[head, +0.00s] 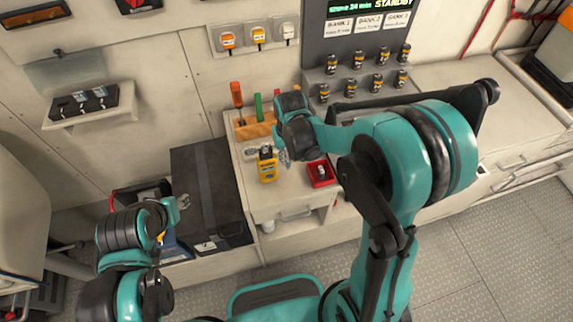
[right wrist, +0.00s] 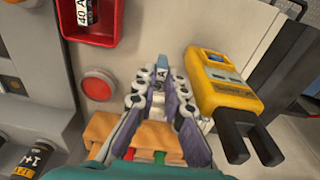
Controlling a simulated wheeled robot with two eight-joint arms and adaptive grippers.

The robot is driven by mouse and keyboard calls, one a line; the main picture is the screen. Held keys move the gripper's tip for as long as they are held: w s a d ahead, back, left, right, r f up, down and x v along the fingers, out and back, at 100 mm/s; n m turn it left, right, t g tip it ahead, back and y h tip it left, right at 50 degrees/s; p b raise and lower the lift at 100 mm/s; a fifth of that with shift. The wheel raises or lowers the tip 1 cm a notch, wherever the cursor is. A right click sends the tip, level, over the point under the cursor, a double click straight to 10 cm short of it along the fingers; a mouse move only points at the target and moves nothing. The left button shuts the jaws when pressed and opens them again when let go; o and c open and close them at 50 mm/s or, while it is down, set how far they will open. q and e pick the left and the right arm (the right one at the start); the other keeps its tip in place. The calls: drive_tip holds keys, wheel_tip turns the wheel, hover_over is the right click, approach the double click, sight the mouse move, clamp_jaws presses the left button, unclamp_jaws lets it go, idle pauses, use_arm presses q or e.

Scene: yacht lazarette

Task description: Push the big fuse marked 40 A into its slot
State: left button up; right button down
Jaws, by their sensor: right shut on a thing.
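In the head view my right gripper (head: 284,156) is above the bench, between the tray and a yellow tester. My left gripper (head: 183,202) is at the lower left, apart from these things; its opening is too small to judge. I cannot make out the 40 A slot.
The yellow tester (head: 267,165) stands left of the tray. A tool rack (head: 255,131) with screwdrivers is behind it. A black holder (head: 84,103) sits on a wall shelf. Several batteries (head: 357,60) stand at a grey panel. A red button (right wrist: 97,84) is near the tray.

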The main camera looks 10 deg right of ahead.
sight(287, 165)
drive_tip(key=shift+a+f+b, duration=0.1)
drive_tip(key=shift+f+b, duration=0.65)
drive_tip(key=shift+f, duration=1.35)
drive_tip(key=shift+f, duration=0.2)
drive_tip(key=c, duration=1.9)
unclamp_jaws()
drive_tip(key=shift+r, duration=0.1)
